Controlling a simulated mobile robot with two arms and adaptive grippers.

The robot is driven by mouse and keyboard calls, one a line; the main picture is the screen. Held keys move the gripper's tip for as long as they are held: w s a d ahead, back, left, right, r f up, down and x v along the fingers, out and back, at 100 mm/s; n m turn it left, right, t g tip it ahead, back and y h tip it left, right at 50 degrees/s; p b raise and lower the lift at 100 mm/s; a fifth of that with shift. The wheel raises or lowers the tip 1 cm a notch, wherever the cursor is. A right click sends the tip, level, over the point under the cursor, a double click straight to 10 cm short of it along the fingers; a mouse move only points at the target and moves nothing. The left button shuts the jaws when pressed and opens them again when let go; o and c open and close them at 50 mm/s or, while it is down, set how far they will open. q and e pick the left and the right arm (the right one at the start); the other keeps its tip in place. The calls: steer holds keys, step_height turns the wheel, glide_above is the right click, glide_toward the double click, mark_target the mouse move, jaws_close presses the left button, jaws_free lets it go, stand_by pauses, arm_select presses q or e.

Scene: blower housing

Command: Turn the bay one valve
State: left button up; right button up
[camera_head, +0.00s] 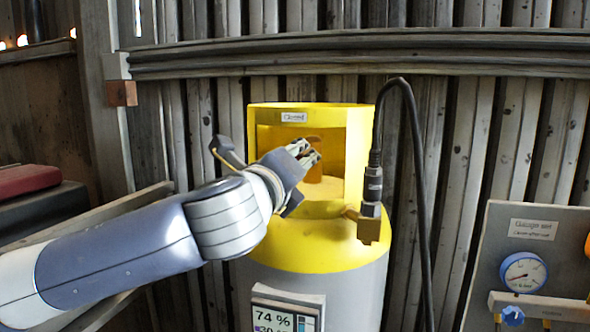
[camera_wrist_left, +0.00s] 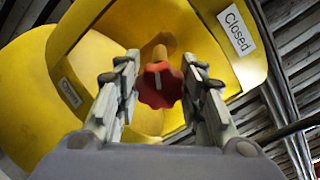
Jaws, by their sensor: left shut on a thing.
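The valve's red lobed knob (camera_wrist_left: 158,86) sits on a brass stem in the left wrist view, inside the yellow collar (camera_head: 357,150) of a grey and yellow cylinder (camera_head: 345,285). My left gripper (camera_head: 309,156) reaches in through the collar's opening from the left. In the head view the gripper hides the knob, and only an orange-brown part of the valve (camera_head: 314,174) shows. A "Closed" label (camera_wrist_left: 236,29) is on the collar. My right gripper is not in view.
A black hose (camera_head: 417,150) with a brass fitting (camera_head: 369,228) hangs at the cylinder's right side. A gauge panel (camera_head: 560,215) with a dial stands at the right. A display reading 74 % (camera_head: 286,310) is on the cylinder's front. A corrugated wall is behind.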

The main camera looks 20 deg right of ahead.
arm_select(q)
steer(key=n+b, duration=0.1)
steer(key=n, duration=0.4)
steer(key=shift+f+n, duration=0.15)
steer(key=shift+n, duration=0.25)
steer(key=shift+n+b, duration=0.55)
steer(key=shift+n, duration=1.55)
steer(key=o, duration=1.1)
steer(key=v, duration=1.2)
